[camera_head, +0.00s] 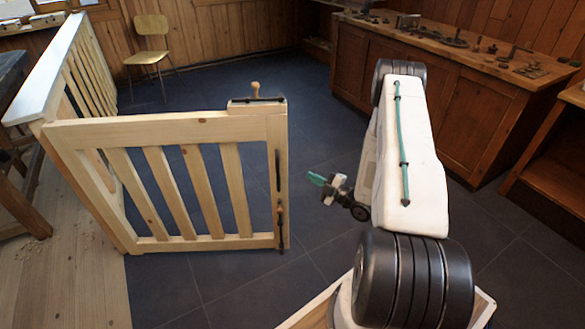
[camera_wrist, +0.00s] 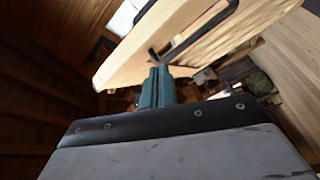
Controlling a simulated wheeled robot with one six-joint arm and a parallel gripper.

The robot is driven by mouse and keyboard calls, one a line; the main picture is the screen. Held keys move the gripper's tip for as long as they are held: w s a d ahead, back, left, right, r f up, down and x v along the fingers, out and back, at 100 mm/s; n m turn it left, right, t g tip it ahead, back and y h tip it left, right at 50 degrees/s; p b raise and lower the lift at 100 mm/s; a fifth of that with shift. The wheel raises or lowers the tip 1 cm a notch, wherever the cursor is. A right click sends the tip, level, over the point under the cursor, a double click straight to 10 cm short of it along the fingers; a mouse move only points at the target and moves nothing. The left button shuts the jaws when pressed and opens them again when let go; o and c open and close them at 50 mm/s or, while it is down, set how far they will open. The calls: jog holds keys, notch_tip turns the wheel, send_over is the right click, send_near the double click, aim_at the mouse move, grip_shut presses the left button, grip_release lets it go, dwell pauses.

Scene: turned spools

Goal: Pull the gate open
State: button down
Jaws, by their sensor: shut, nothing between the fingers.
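The pale wooden gate (camera_head: 185,130) with slanted slats stands at the left in the head view. Its left side meets the railing, and its right edge faces my arm. A dark bar handle (camera_head: 278,170) is on its right upright, and it also shows in the wrist view (camera_wrist: 205,34). A wooden knob (camera_head: 255,88) sits on a block on the top rail. My gripper (camera_head: 311,177), with teal fingers, is to the right of the handle, a little apart from it in the head view. In the wrist view the fingers (camera_wrist: 157,72) are shut and empty, their tips close to the handle's end; I cannot tell if they touch.
A pale railing (camera_head: 75,60) runs back at the left. A chair (camera_head: 152,45) stands behind the gate. A workbench (camera_head: 460,60) with small parts is at the back right, and a shelf (camera_head: 555,150) at the right edge. The dark floor between gate and workbench is clear.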

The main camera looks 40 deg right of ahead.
jog(key=s+a+f+n+h, duration=0.1)
jog(key=s+a+n, duration=0.1)
jog(key=s+n, duration=0.1)
jog(key=n, duration=0.2)
send_near(285, 163)
jog(key=w+a, duration=0.2)
jog(key=a, duration=0.2)
jog(key=w, duration=0.1)
jog(key=w+d, duration=0.1)
jog(key=w, duration=0.1)
jog(key=shift+d+r, duration=0.35)
jog(key=shift+w+d, duration=0.3)
jog(key=shift+w, duration=0.1)
